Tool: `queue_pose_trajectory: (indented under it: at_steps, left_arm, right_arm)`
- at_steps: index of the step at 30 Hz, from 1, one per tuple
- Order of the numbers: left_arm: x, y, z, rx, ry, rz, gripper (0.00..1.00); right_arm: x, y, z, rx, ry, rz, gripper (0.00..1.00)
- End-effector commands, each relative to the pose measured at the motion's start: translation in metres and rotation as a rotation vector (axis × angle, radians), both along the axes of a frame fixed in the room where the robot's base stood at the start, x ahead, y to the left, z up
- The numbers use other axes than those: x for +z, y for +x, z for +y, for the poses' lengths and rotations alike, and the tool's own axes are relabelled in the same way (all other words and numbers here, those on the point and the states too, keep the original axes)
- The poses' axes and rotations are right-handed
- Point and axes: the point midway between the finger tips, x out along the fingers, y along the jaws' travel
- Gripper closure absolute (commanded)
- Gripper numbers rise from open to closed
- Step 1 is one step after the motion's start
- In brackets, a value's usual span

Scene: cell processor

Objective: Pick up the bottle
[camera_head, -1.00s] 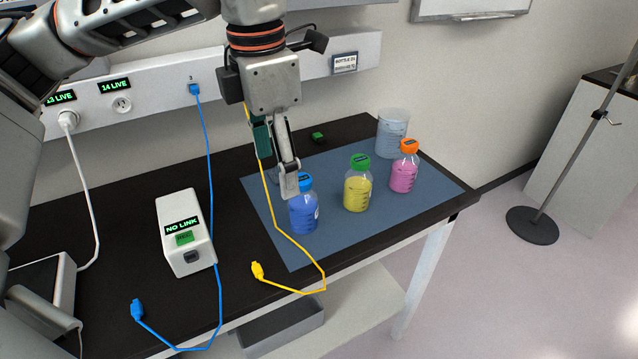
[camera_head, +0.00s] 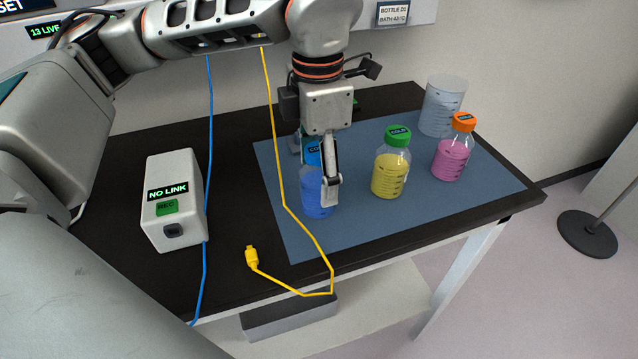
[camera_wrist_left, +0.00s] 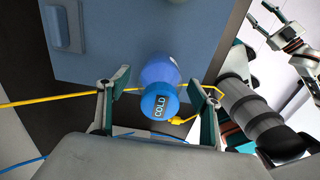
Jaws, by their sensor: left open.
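The bottle of blue liquid (camera_head: 311,200) with a blue cap stands upright on the blue mat (camera_head: 400,215). My left gripper (camera_head: 314,172) is above it, pointing down, with one finger in front of the cap in the head view. In the left wrist view, the blue cap (camera_wrist_left: 159,103) reads "COLD" and lies between the two spread fingers of my left gripper (camera_wrist_left: 149,88). The fingers appear apart from the cap. A bottle of yellow liquid (camera_head: 388,177) with a green cap and a bottle of pink liquid (camera_head: 452,160) with an orange cap stand to the right.
A clear beaker (camera_head: 443,105) stands at the mat's back right. A yellow cable (camera_head: 277,150) runs just left of the blue bottle, its plug (camera_head: 251,257) near the table's front. A white "NO LINK" box (camera_head: 172,215) and a blue cable (camera_head: 208,140) are further left.

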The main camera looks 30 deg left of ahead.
Motion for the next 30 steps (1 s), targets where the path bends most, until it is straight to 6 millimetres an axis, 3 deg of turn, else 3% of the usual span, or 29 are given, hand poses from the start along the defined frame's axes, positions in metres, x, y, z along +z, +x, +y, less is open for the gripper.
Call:
queue_pose_trajectory:
  at_steps: [4, 12, 14, 18, 30]
  left_arm:
    - [-0.017, 0.000, 0.000, 0.001, -0.001, 0.002, 0.35]
    - [-0.019, 0.000, 0.000, 0.001, -0.001, 0.000, 0.35]
    - [-0.019, 0.000, 0.000, 0.001, -0.001, 0.000, 0.48]
    - [-0.019, 0.000, 0.000, 0.001, -0.001, 0.001, 0.84]
    - [-0.015, 0.000, 0.000, 0.001, -0.001, -0.001, 0.84]
  right_arm:
    - [-0.001, 0.003, -0.002, -0.001, -0.005, -0.005, 0.60]
    - [0.001, 0.006, -0.002, -0.001, -0.005, -0.010, 0.60]
    - [0.001, 0.006, -0.002, -0.001, -0.005, -0.010, 0.60]
    - [0.001, 0.006, -0.001, 0.001, -0.004, -0.009, 0.60]
    - [-0.003, -0.003, 0.001, 0.002, -0.001, 0.005, 0.60]
